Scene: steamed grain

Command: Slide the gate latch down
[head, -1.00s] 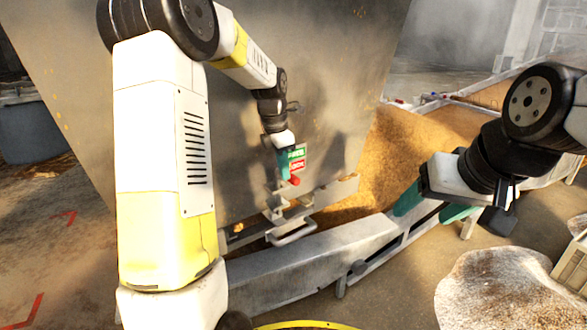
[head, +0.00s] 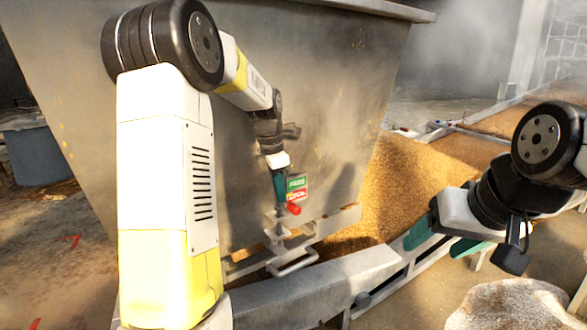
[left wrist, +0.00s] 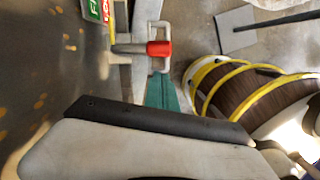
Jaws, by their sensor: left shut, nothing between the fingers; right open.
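The gate latch has a red knob (head: 293,209) on a short rod, on the front of the large metal hopper (head: 335,110). A green and red sign (head: 297,187) sits just above the knob. My left gripper (head: 281,195) is shut and empty, its teal fingers close beside the sign and latch. In the left wrist view the red knob (left wrist: 158,49) shows just beyond the teal fingertips (left wrist: 160,90); I cannot tell whether they touch. A metal handle loop (head: 293,263) lies below the latch. My right gripper (head: 443,242) is open and empty, to the right of the hopper.
Grain (head: 400,180) lies in a trough behind and right of the hopper. A metal rail (head: 350,275) runs along the hopper's base. A sack (head: 510,305) stands at the lower right. A barrel with yellow hoops (left wrist: 240,85) shows in the left wrist view.

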